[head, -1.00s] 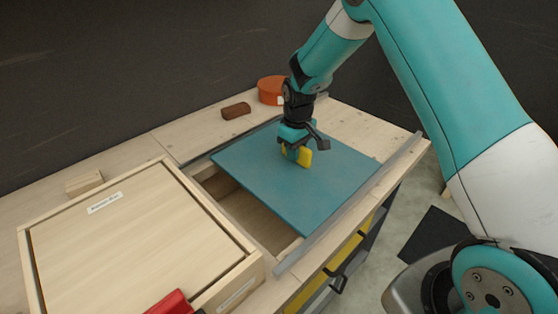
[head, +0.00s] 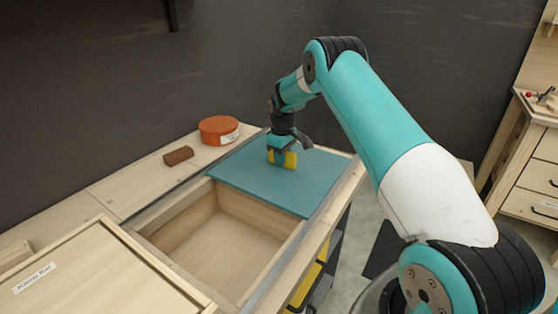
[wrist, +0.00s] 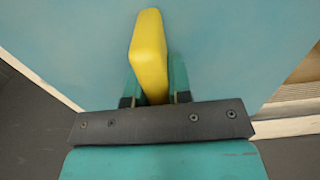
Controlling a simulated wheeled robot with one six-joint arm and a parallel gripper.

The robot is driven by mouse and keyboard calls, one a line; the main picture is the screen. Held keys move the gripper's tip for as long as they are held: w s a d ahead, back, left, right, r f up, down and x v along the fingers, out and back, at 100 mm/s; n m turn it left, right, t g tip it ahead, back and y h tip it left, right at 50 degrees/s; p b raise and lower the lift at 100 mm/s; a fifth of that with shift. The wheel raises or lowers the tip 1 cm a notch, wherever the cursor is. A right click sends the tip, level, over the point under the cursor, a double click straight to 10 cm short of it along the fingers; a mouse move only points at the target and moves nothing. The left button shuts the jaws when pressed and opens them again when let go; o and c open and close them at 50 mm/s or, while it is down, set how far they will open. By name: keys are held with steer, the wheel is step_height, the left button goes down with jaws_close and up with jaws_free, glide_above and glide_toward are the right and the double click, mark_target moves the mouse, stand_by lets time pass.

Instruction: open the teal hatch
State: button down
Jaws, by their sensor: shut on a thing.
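The teal hatch (head: 262,184) is a flat sliding panel between two grey rails on the bench top. It stands over the far right part of the opening, and a wide wooden compartment (head: 205,238) shows uncovered on its left. A yellow handle (head: 289,160) stands up from the hatch. My gripper (head: 281,155) is shut on the yellow handle. In the wrist view the yellow handle (wrist: 149,55) sits between the two teal fingers, with the hatch surface (wrist: 70,45) behind it. The visible part of the compartment looks empty.
A wooden box lid (head: 85,285) with a label lies at the front left. An orange round tin (head: 219,130) and a brown block (head: 178,156) stand behind the far rail. A wooden drawer cabinet (head: 530,165) stands apart at the right.

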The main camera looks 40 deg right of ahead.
steer(key=c, duration=1)
jaws_free()
steer(key=shift+c, duration=0.2)
steer(key=shift+r, duration=0.1)
step_height(320, 180, up, 17)
steer(key=b, duration=0.1)
steer(key=shift+r, duration=0.15)
